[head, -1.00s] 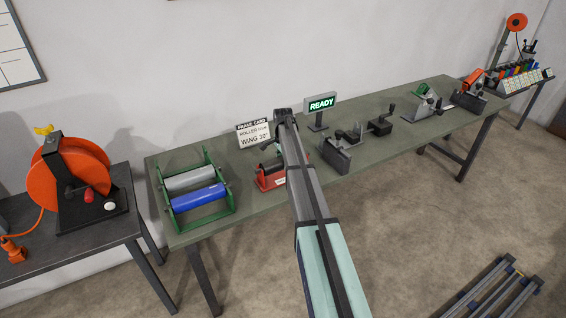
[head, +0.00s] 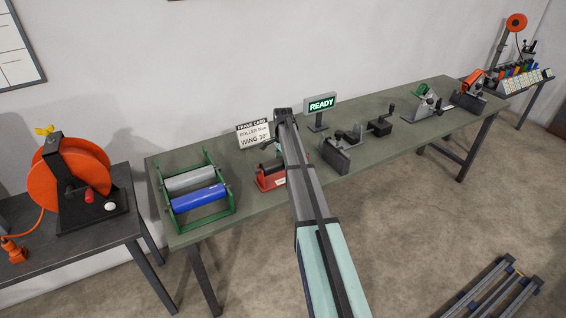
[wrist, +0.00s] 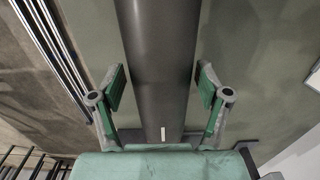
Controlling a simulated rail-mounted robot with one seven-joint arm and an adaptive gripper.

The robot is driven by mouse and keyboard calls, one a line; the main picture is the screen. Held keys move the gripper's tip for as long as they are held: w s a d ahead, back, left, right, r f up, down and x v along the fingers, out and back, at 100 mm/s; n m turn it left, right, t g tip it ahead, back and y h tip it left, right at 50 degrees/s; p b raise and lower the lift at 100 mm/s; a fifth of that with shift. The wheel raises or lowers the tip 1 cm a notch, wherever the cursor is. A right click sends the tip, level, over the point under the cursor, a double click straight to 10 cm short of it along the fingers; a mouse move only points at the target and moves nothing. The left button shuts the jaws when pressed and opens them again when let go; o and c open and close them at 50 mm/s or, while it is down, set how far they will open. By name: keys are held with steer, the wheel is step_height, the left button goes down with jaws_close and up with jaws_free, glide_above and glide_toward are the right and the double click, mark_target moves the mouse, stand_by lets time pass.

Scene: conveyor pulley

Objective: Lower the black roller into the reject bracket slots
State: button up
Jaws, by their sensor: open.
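The black roller (wrist: 158,60) runs top to bottom through the middle of the wrist view. My gripper (wrist: 160,86) is open, with one green-padded finger on each side of the roller and a visible gap at each side. The red reject bracket (head: 268,181) stands on the green bench in the head view, partly hidden behind my arm. I cannot tell how the roller's ends sit in the bracket slots.
A green frame (head: 172,213) with a grey roller (head: 190,179) and a blue roller (head: 199,197) stands left of the bracket. A card (head: 254,135) and a READY sign (head: 320,104) stand behind. A grey clamp fixture (head: 336,157) is close on the right.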

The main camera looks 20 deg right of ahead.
steer(key=shift+r+p, duration=0.6)
steer(key=shift+r, duration=0.95)
steer(key=o, duration=0.5)
steer(key=shift+f, duration=0.1)
steer(key=shift+c, duration=0.2)
